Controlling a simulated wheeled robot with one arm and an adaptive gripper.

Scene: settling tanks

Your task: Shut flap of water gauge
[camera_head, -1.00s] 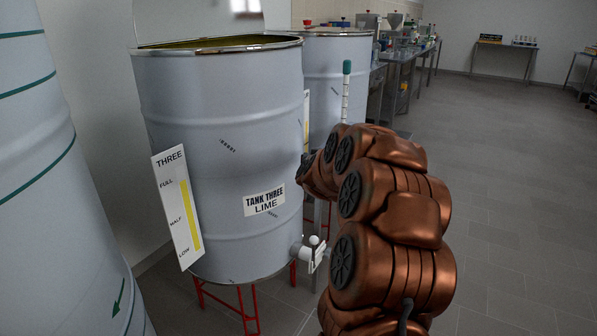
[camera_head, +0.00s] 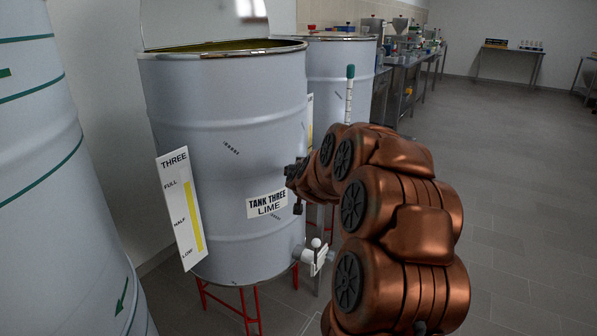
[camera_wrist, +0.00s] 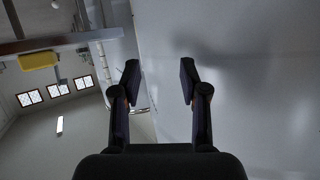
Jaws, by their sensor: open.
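A white gauge board (camera_head: 180,208) marked THREE, with FULL, HALF, LOW and a yellow strip, is on the left side of a grey drum labelled tank three, lime (camera_head: 222,110). Part of a similar gauge (camera_head: 310,116) shows on the drum behind. I cannot read which gauge is for water, and I cannot make out a flap on either. My gripper (camera_head: 297,190) is in front of the right side of the lime drum, right of the THREE board. In the wrist view, my gripper (camera_wrist: 159,82) is open and empty, with a plain grey surface beyond.
A white tap (camera_head: 315,256) juts from the lime drum's lower right. A green-topped rod (camera_head: 350,90) stands beyond my arm. Another large tank (camera_head: 50,190) fills the left edge. Benches (camera_head: 405,75) line the back wall; open floor (camera_head: 520,200) lies right.

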